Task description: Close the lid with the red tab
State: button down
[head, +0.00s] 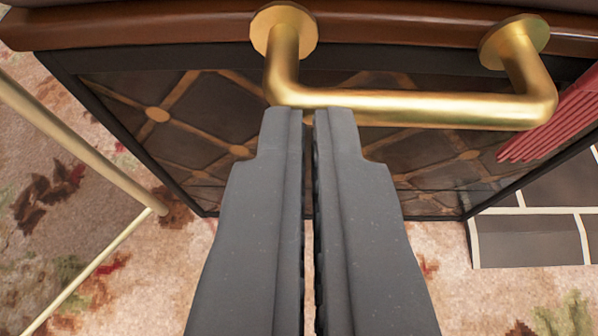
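My gripper (313,112) points away from me, with its two dark grey fingers side by side and only a thin slit between them. Nothing shows held in the slit. The fingertips overlap the lower edge of a bent gold handle (440,107); I cannot tell if they touch it. The handle is fixed to a brown wooden edge (390,25) of a dark chest-like piece with a patterned front panel (200,115). A red ribbed piece (562,115) is at the right edge, partly cut off; I cannot tell if it is the red tab. No lid is clearly recognisable.
A pale gold rail frame (75,135) stands at the left. Floral carpet (60,190) covers the floor. Dark tiles with light joints (530,240) lie at the lower right. The carpet between the rail and my fingers is clear.

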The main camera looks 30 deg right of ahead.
jog(key=shift+d+f, duration=0.2)
jog(key=shift+d, duration=0.1)
